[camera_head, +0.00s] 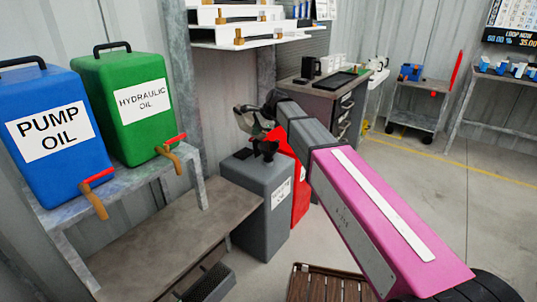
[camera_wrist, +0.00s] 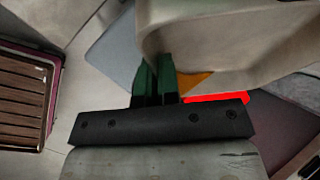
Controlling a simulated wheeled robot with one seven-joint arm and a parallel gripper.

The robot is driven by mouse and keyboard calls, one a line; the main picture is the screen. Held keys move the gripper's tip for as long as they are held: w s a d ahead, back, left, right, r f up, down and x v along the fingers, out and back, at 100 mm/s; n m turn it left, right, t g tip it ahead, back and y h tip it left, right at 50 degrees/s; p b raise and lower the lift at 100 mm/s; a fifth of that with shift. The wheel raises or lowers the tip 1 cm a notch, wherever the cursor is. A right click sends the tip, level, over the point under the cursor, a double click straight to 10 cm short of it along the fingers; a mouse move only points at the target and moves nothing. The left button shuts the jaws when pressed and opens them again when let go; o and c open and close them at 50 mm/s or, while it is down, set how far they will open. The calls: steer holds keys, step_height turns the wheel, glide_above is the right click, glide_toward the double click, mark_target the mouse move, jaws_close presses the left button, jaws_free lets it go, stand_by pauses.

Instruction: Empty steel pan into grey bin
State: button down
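The steel pan (camera_head: 246,120) is held in the air above the grey bin (camera_head: 262,200), which stands on the floor with a white label on its front. The pan looks tilted; its contents cannot be seen. In the wrist view the pan (camera_wrist: 235,35) is a large pale curved wall at the top. My gripper (camera_wrist: 154,78) has its dark green fingers close together at the pan's edge, shut on it. In the head view my gripper (camera_head: 268,108) is small and dark. The bin's opening is hard to make out; dark fittings show on its top.
A red container (camera_head: 300,190) stands close behind the grey bin. Blue pump oil (camera_head: 55,130) and green hydraulic oil (camera_head: 125,100) tanks stand on a rack at left. A wooden slatted crate (camera_head: 325,285) is at the bottom, and also in the wrist view (camera_wrist: 22,95). Floor at right is clear.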

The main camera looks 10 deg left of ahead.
steer(key=shift+w+d+r+g+y+p, duration=0.15)
steer(key=shift+d+r+y+p, duration=0.2)
steer(key=shift+y, duration=0.25)
steer(key=shift+w+d+r+g+y+p, duration=0.15)
steer(key=shift+d+r+y+p, duration=0.15)
steer(key=shift+y, duration=0.3)
stand_by(2.4)
steer(key=shift+d+f+y+p, duration=0.4)
steer(key=shift+d+f+y, duration=0.25)
steer(key=shift+y, duration=0.25)
stand_by(1.3)
steer(key=shift+w+d+r+m+g+y+p, duration=0.1)
steer(key=shift+d+m+g+y+p, duration=0.05)
steer(key=shift+d+y+p, duration=0.2)
steer(key=shift+w+d+r+m+g+y+p, duration=0.1)
steer(key=shift+d+m+g+y, duration=0.1)
steer(key=shift+y, duration=0.25)
stand_by(1.4)
